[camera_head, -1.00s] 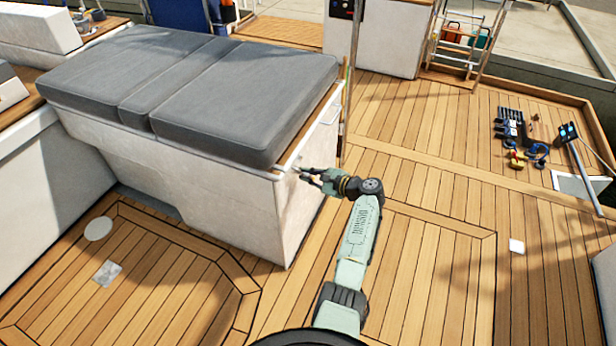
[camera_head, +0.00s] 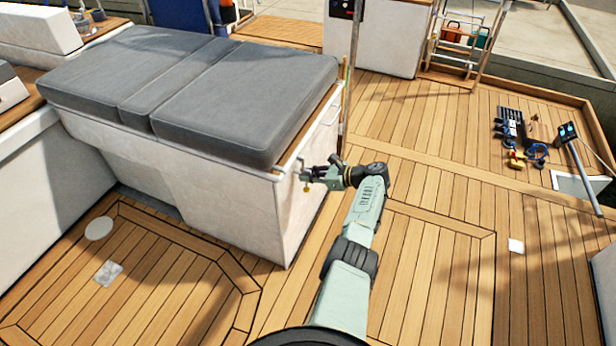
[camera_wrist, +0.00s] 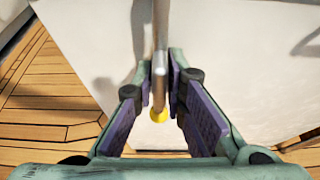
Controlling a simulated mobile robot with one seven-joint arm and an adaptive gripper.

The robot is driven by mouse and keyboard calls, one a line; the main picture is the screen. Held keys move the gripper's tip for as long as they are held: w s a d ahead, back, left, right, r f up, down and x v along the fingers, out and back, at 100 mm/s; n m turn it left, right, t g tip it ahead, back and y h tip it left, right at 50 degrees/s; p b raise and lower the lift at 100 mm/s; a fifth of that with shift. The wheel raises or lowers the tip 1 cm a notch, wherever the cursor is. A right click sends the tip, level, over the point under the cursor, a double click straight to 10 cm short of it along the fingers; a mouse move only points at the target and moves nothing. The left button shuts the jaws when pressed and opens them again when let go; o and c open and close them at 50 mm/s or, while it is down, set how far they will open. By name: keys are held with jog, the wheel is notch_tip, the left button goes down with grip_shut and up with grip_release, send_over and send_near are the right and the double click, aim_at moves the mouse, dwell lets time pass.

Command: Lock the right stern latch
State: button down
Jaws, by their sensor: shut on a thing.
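The latch is a slim metal lever (camera_wrist: 160,55) with a yellow tip (camera_wrist: 159,115), at the upper corner of the white locker's end. In the wrist view it runs between my purple-padded fingers, the tip toward my palm. My gripper (camera_wrist: 160,85) is shut on the lever. In the head view my gripper (camera_head: 306,173) is at the locker's near right corner, just below the cushion edge, and the yellow tip (camera_head: 306,188) shows below the fingers. The lever's mount is partly hidden by my fingers.
The white locker (camera_head: 240,205) carries grey cushions (camera_head: 190,85). A handle-like rail (camera_head: 331,108) is on its right end. Wooden deck (camera_head: 440,260) lies open to the right, with several tools (camera_head: 515,130) farther back.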

jog(key=shift+s, duration=0.1)
dwell(0.3)
jog(key=c, duration=1.7)
grip_release()
jog(key=v, duration=1.2)
jog(key=shift+r, duration=0.1)
